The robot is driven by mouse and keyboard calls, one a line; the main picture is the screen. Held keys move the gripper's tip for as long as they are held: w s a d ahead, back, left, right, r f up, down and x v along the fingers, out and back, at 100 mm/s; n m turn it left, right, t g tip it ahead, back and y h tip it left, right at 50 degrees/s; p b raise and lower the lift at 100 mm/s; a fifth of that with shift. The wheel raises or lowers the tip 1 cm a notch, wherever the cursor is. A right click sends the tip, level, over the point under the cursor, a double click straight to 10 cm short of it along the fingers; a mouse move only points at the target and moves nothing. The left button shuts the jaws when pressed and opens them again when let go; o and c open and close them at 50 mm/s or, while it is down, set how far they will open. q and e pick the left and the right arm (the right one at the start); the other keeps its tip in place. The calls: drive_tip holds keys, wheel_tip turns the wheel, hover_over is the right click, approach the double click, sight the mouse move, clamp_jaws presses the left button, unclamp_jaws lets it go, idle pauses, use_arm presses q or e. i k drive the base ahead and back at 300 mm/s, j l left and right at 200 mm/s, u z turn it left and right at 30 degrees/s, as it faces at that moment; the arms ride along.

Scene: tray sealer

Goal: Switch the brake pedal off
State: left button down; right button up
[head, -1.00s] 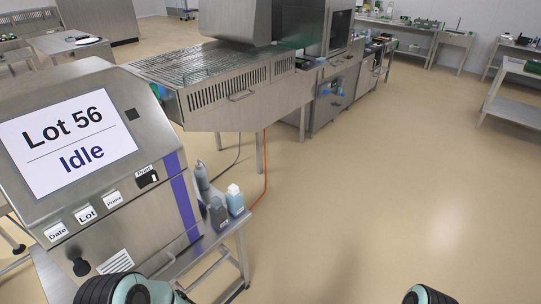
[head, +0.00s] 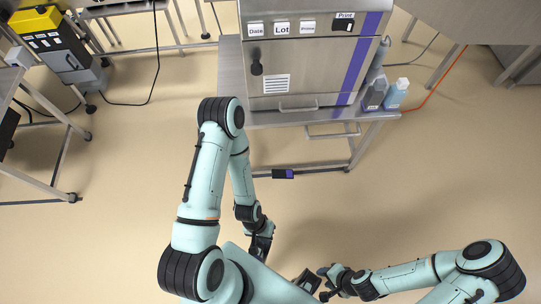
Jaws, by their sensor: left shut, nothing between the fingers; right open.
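A small dark block with a purple face (head: 283,174) lies low by the floor under the front of the steel machine's table; it may be the brake pedal, but it is too small to read its state. My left gripper (head: 260,247) hangs below and a little left of it in the picture, shut and empty, apart from the block. My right gripper (head: 323,284) is open and empty near the bottom centre, further from the block.
The steel machine (head: 310,68) with Date, Lot, Prime and Print buttons stands on the table (head: 232,75). Two bottles (head: 397,93) stand at its right. A yellow-topped machine (head: 38,20) and a steel frame are at the left. The floor between is clear.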

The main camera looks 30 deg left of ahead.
sight(286, 174)
drive_tip(key=k+j+u, duration=0.15)
drive_tip(key=u, duration=0.6)
drive_tip(key=i+l+z, duration=0.25)
drive_tip(key=i+z, duration=0.3)
drive_tip(key=i+j, duration=0.05)
drive_tip(key=i, duration=0.05)
